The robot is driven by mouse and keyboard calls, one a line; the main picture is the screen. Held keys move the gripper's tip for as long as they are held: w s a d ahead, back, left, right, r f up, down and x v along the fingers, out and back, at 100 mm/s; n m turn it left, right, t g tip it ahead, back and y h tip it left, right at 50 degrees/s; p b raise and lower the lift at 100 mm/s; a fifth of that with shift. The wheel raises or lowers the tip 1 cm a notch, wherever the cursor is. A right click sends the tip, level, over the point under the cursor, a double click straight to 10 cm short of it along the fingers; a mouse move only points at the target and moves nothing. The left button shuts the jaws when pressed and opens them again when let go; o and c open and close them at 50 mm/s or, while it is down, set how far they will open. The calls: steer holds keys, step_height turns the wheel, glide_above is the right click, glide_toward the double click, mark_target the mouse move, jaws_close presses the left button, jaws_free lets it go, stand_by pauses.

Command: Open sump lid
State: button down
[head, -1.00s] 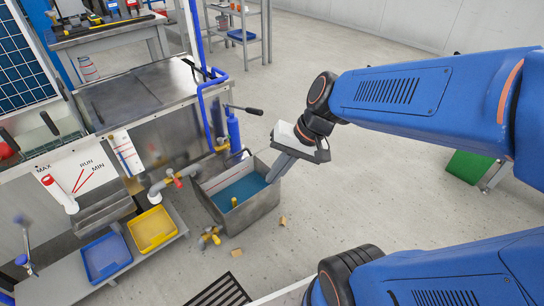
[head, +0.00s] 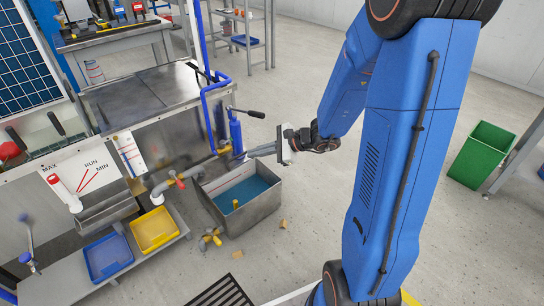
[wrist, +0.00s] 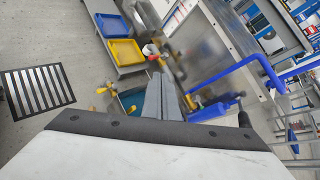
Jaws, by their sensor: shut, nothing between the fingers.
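The sump (head: 262,213) is a grey metal tank on the floor in the head view. Its top stands open and blue liquid (head: 252,188) shows inside, with a small yellow piece in it. I cannot make out a separate lid. My gripper (head: 250,155) is shut and empty, above the tank's back edge, with its fingers pointing left towards the bench. In the wrist view my gripper (wrist: 161,76) shows its grey fingers together. They hide part of the sump (wrist: 134,92), whose teal liquid shows beside them.
A blue vertical pipe (head: 208,110) and a blue cylinder with a black lever (head: 246,113) stand close behind the sump. A grey pipe with a red-handled valve (head: 180,180) is to its left. Yellow (head: 153,230) and blue (head: 106,257) trays lie on a low shelf.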

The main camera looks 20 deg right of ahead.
steer(key=w+d+f+m+t+h, duration=0.2)
steer(key=w+d+f+m+h, duration=0.15)
steer(key=d+f+m, duration=0.45)
steer(key=w+d+f+m+t+h, duration=0.1)
steer(key=w+d+f+m+h, duration=0.3)
steer(key=d+f, duration=0.6)
steer(key=w+a+f, duration=0.1)
steer(key=w+a, duration=0.1)
steer(key=w, duration=0.3)
steer(key=w+a+f+m+y, duration=0.1)
steer(key=w+a+f, duration=0.1)
steer(key=w, duration=0.4)
steer(key=shift+a, duration=0.25)
steer(key=shift+w+a, duration=0.1)
